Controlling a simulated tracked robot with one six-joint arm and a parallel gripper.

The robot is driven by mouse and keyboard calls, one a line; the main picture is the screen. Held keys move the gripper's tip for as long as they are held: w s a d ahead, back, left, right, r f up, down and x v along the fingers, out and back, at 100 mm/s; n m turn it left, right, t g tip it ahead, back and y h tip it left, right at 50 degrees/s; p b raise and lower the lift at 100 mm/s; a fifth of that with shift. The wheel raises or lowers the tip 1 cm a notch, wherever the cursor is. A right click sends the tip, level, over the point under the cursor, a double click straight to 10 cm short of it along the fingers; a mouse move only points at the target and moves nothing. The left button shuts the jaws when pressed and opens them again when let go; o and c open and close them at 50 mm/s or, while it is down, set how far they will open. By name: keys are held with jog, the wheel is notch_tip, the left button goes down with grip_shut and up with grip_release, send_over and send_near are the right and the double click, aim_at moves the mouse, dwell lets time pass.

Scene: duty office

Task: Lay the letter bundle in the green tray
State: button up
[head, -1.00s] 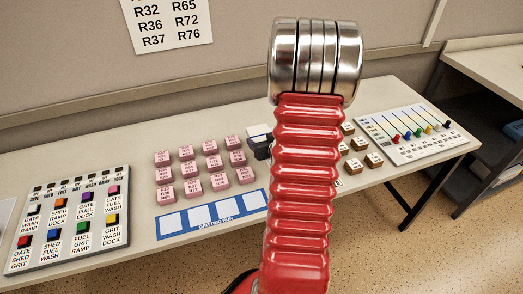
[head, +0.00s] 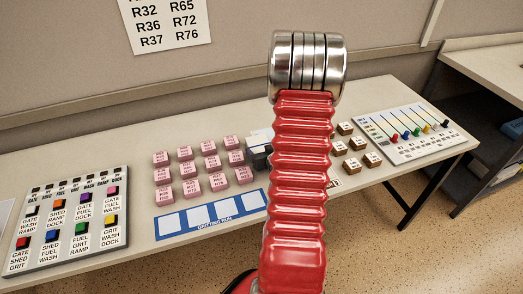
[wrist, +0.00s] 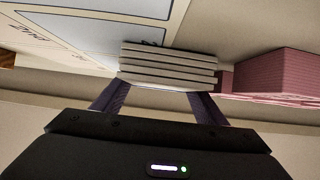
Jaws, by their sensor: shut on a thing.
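The letter bundle (wrist: 168,66) shows in the wrist view as a stack of several thin pale layers. My gripper (wrist: 158,92) is shut on it, with the two dark fingers at its near side. In the head view my red arm hides most of the gripper; a dark block, seemingly part of it, shows just left of the arm. I see no green tray in either view.
Pink blocks (head: 190,170) stand in rows left of my arm, behind a blue-edged strip (head: 212,214). A button panel (head: 70,222) lies at left. Brown blocks (head: 352,164) and a slider panel (head: 412,132) lie at right. A shelf unit (head: 487,150) stands at far right.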

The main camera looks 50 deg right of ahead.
jog(key=shift+f, duration=0.1)
jog(key=o, duration=1.1)
